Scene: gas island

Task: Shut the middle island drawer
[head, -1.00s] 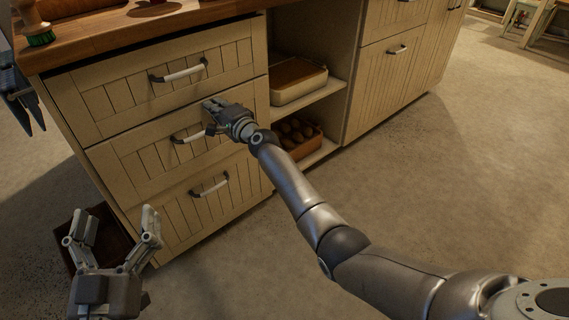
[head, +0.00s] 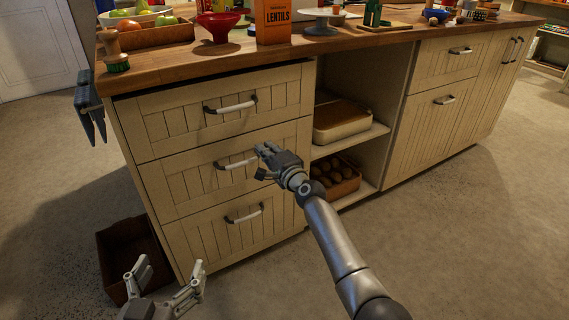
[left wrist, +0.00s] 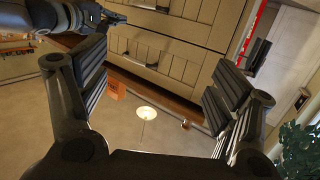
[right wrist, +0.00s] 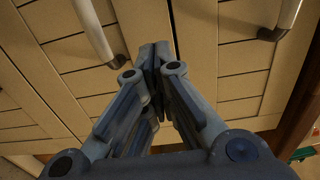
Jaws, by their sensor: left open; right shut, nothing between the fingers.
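The middle island drawer (head: 180,184) has a cream slatted front and a pale bar handle (head: 237,163) with dark ends. Its front looks about level with the drawers above and below; a small gap cannot be ruled out. My right gripper (head: 264,151) is shut and empty, with its fingertips at the drawer front near the handle's right end. In the right wrist view, the shut fingertips (right wrist: 154,50) point at the fronts beside a handle (right wrist: 97,30); contact cannot be told. My left gripper (head: 168,267) is open and empty, low in front of the cabinet.
The top drawer (head: 165,122) and bottom drawer (head: 200,240) look closed. Open shelves to the right hold a tray (head: 342,132) and a box of brown items (head: 345,190). A dark bin (head: 112,285) stands at the left. The wooden countertop (head: 180,70) carries several items. Floor at the right is clear.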

